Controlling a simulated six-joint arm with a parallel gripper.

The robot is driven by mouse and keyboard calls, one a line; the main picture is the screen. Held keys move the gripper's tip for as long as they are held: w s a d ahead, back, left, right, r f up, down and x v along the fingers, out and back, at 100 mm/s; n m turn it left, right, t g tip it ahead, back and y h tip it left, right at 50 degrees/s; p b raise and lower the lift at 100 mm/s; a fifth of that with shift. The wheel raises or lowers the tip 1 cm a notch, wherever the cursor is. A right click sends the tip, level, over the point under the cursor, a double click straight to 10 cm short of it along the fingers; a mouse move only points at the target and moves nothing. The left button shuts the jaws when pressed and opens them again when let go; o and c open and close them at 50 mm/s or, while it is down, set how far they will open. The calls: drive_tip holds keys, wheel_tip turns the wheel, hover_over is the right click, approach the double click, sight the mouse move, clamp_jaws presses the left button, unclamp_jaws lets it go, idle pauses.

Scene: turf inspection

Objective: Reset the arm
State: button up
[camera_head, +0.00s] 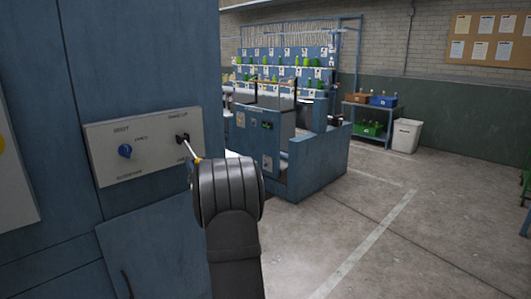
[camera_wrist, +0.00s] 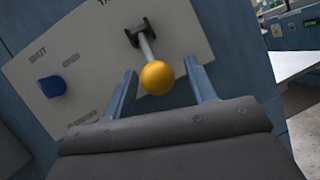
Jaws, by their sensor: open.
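My gripper (camera_wrist: 163,90) is open in the wrist view, its two blue-grey fingers spread apart. A lever with a yellow ball knob (camera_wrist: 157,78) stands out from the control panel (camera_wrist: 90,45), and the knob shows between the fingertips. I cannot tell whether either finger touches it. In the head view the lever (camera_head: 191,150) juts from the right part of the panel (camera_head: 112,170), its yellow tip just beside my dark wrist. The wrist hides my fingers there. A blue knob (camera_head: 125,151) sits on the panel left of the lever; it also shows in the wrist view (camera_wrist: 52,86).
The panel is on a tall blue cabinet (camera_head: 140,60) close on the left. A blue workstation (camera_head: 320,160) stands behind my arm. A shelf with bins (camera_head: 371,101) and a white bin (camera_head: 406,135) are by the far wall.

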drive_tip(key=shift+d, duration=0.1)
drive_tip(key=v, duration=1.7)
drive_tip(key=x, duration=1.6)
drive_tip(key=shift+w+a+r, duration=0.1)
drive_tip(key=shift+w+a, duration=0.1)
drive_tip(key=shift+a, duration=0.05)
drive_tip(key=shift+w+r, duration=0.25)
drive_tip(key=shift+r, duration=0.05)
drive_tip(key=shift+s+d+r+g+h, duration=0.15)
drive_tip(key=shift+s+r+g+h, duration=0.15)
drive_tip(key=shift+r+g, duration=0.1)
drive_tip(key=shift+s+d+r+n+g+h, duration=0.25)
drive_tip(key=shift+r+n+g+h, duration=0.05)
drive_tip(key=shift+r+g, duration=0.35)
drive_tip(key=shift+n+g+h, duration=0.3)
drive_tip(key=shift+g+h, duration=0.3)
drive_tip(key=shift+g, duration=0.35)
wheel_tip(320, 180, up, 9)
drive_tip(key=shift+r, duration=0.15)
drive_tip(key=shift+w+a+r, duration=0.25)
drive_tip(key=shift+w+r, duration=0.05)
drive_tip(key=shift+r, duration=0.35)
